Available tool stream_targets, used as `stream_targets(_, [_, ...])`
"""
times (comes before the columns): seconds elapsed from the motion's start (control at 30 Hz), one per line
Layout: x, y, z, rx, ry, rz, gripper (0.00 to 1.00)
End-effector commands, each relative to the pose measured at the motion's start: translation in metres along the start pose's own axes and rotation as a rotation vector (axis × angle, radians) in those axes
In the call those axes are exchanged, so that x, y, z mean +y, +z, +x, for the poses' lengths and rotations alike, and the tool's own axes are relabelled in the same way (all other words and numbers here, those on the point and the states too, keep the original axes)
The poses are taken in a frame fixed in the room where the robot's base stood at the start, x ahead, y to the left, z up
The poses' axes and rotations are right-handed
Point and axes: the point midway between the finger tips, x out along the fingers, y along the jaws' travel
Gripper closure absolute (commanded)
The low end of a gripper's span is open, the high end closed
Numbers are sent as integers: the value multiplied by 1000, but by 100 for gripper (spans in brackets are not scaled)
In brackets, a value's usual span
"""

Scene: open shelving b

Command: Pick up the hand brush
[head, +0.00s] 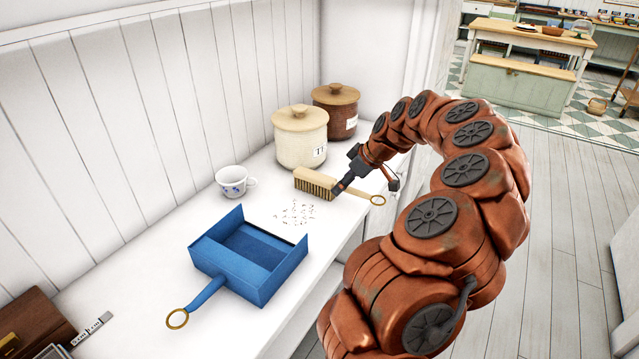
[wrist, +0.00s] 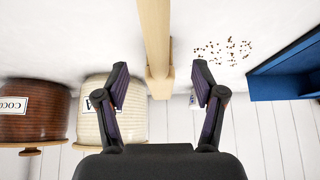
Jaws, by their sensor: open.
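The hand brush (head: 316,183) lies on the white shelf, with a pale wooden block, dark bristles and a handle ending in a ring (head: 378,200) on the right. In the head view my gripper (head: 340,187) is at the brush, over the part where the block meets the handle, which it partly hides. In the wrist view the brush (wrist: 155,45) runs down from the top edge between the two open fingers of my gripper (wrist: 160,88). Its wider block lies level with the fingertips. I see a gap on each side of it.
A blue dustpan (head: 275,285) and scattered crumbs (head: 295,212) lie nearby on the shelf (head: 130,300). A white cup (head: 234,182), a cream jar (head: 300,137) and a brown jar (head: 336,112) stand behind, near the wall. A wooden box (head: 32,325) is at lower left.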

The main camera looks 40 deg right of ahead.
Motion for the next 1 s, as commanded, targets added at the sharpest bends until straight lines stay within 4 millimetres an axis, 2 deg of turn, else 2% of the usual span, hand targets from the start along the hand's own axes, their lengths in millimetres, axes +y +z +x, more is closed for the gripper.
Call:
stream_targets(0.17, [0, -3, 11, -1, -1, 0, 31])
stream_targets(0.5, [1, -7, 49, 0, 0, 1, 31])
stream_targets(0.73, [1, -7, 52, 0, 1, 1, 31])
stream_targets(0.77, [1, -7, 52, 0, 1, 1, 32])
stream_targets(1.0, [1, -6, 52, 0, 1, 1, 57])
